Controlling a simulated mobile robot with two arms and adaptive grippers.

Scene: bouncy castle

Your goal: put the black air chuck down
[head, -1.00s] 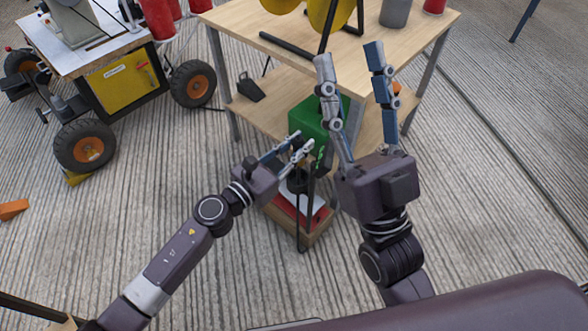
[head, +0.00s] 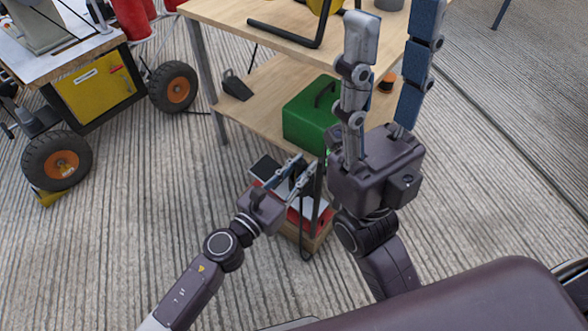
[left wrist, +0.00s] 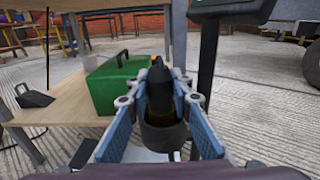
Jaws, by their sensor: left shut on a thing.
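My left gripper (head: 305,168) is shut on the black air chuck, above a low wooden box with red and white things on it. In the left wrist view the black air chuck (left wrist: 160,88) stands upright between the two blue-padded fingers (left wrist: 163,100). Its lower part ends in a wider dark cylinder; whether that touches anything below cannot be told. In the head view the chuck is mostly hidden by the fingers. My right gripper (head: 395,40) is open and empty, raised in front of the workbench.
The wooden workbench (head: 258,22) has a lower shelf (head: 262,95) with a green case (head: 305,115) and a black wedge-like thing (head: 237,86). A black post (head: 318,190) rises beside my left gripper. A wheeled yellow machine (head: 100,88) stands left. The floor at front left is clear.

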